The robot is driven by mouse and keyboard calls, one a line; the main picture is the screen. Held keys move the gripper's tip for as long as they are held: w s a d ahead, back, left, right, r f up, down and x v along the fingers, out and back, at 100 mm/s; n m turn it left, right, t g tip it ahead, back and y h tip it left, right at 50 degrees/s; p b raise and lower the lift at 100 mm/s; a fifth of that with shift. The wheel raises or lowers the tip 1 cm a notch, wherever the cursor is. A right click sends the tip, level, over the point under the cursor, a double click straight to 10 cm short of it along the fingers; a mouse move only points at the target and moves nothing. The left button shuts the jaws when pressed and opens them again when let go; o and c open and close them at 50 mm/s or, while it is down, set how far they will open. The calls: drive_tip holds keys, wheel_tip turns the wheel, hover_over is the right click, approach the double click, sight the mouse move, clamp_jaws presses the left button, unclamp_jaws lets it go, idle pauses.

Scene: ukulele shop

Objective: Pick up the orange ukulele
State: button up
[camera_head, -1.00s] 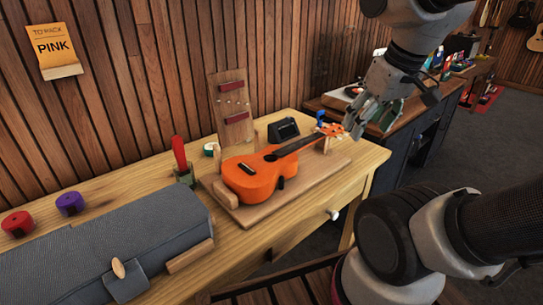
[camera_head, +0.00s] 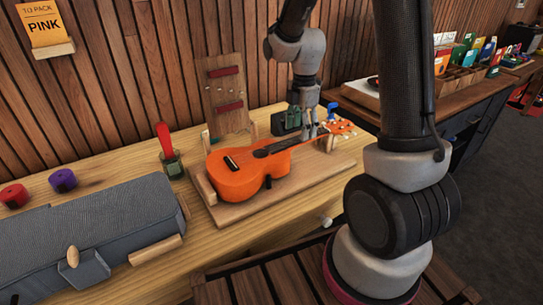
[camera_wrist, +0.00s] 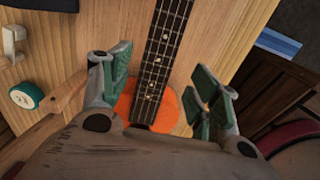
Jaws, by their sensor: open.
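The orange ukulele (camera_head: 238,181) lies on a wooden board (camera_head: 233,211) on the workbench, its dark neck pointing right and its headstock (camera_head: 340,127) resting near a wooden support. My gripper (camera_head: 309,131) is above the neck, pointing down. In the wrist view, the open gripper (camera_wrist: 160,85) has green-padded fingers on either side of the neck (camera_wrist: 165,55), with the orange body (camera_wrist: 172,112) partly hidden behind the gripper's housing. I cannot tell from these views exactly how far the fingertips are from the neck.
A grey case (camera_head: 85,245) lies at the left with purple (camera_head: 62,180) and red (camera_head: 13,195) rolls behind it. A red-handled tool (camera_head: 165,140) stands in a green holder beside the board. An upright wooden rack (camera_head: 222,90) stands behind. A "PINK" card (camera_head: 44,22) hangs on the wall.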

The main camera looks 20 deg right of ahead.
sight(290, 150)
drive_tip(key=f, duration=0.5)
drive_tip(key=shift+w+d+f, duration=0.1)
drive_tip(key=shift+w, duration=0.1)
clamp_jaws()
